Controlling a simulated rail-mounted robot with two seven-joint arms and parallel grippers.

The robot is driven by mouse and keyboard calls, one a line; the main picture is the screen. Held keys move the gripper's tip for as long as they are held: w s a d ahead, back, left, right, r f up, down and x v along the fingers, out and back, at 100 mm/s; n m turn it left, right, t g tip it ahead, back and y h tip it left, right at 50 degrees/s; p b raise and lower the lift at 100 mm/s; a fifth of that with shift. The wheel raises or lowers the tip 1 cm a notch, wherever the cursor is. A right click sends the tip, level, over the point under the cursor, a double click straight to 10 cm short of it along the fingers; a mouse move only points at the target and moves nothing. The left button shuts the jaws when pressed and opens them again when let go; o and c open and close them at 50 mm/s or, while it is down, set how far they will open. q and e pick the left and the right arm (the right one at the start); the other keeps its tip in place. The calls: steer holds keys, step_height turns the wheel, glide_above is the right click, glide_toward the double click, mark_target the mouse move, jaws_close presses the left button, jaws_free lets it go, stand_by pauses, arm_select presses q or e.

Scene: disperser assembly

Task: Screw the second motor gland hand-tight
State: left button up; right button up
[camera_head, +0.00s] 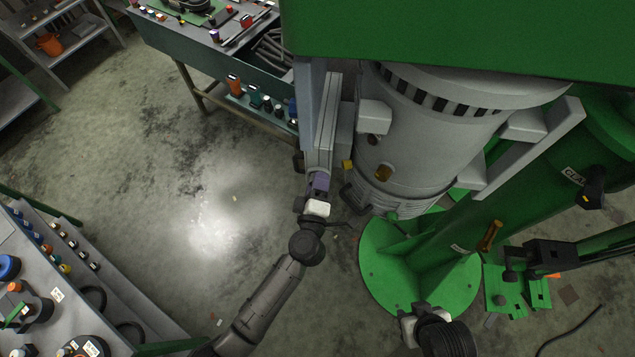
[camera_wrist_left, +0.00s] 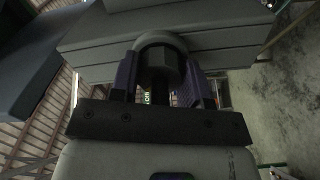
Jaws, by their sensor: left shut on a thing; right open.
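My left gripper (camera_head: 319,184) is at the lower end of a grey upright housing beside the large grey motor (camera_head: 440,130). In the left wrist view its two purple fingers (camera_wrist_left: 162,88) are shut on a dark hexagonal gland (camera_wrist_left: 160,62). A light grey rounded collar (camera_wrist_left: 160,40) sits around the gland's far end, against ribbed grey metal. In the head view the held gland is hidden. A brass-coloured fitting (camera_head: 383,173) and a darker one (camera_head: 373,140) are on the motor's side. My right gripper (camera_head: 408,326) is low in the head view, open, its fingers hardly distinguishable.
The green stand (camera_head: 420,260) with its round base is below and right of the motor. A workbench (camera_head: 235,70) with bottles on its lower shelf stands behind. A parts cart (camera_head: 50,270) is at lower left. The floor between them is open.

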stand_by(0.3)
arm_select(q)
steer(key=o, duration=0.9)
steer(key=shift+s+a+b, duration=0.3)
steer(key=shift+s+a, duration=0.05)
steer(key=shift+s, duration=1.95)
steer(key=shift+s+a+b, duration=0.25)
steer(key=shift+s+a, duration=0.05)
steer(key=shift+s, duration=1.95)
steer(key=shift+s+a+b, duration=0.3)
steer(key=shift+s+a, duration=0.05)
steer(key=shift+s, duration=1.95)
